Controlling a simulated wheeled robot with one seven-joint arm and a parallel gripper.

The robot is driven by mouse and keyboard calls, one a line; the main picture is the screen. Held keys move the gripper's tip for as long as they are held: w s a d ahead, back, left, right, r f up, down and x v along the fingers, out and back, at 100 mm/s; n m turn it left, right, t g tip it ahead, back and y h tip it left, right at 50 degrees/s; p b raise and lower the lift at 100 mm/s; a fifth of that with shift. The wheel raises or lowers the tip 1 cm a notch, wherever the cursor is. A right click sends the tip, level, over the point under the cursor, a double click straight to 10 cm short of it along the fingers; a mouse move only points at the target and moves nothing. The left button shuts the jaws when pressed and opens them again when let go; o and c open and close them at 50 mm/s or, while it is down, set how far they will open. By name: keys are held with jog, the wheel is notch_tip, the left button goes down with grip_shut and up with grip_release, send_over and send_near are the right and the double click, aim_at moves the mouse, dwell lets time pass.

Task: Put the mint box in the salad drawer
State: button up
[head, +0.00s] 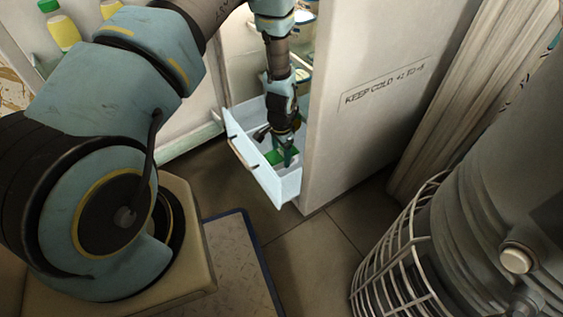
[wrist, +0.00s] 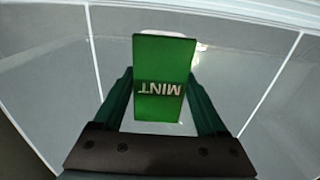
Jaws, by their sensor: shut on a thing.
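The mint box (wrist: 160,78) is green with the word MINT on it, and it sits between the two fingers of my gripper (wrist: 162,105) in the wrist view. My gripper is shut on it. In the head view my gripper (head: 284,152) points down inside the pulled-out salad drawer (head: 262,182), with the green mint box (head: 276,157) at its fingertips. The drawer is pale, with walls around the box. I cannot tell whether the box touches the drawer floor.
A fridge door or side panel (head: 365,90) marked KEEP COLD stands right of the drawer. Green-capped bottles (head: 62,30) stand at the upper left. A grey ribbed machine with a wire cage (head: 410,260) is at the lower right. A mat (head: 240,265) lies on the floor.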

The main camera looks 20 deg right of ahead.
jog(key=shift+f+b, duration=0.5)
jog(key=shift+f, duration=1.2)
jog(key=shift+f, duration=0.1)
jog(key=o, duration=1.5)
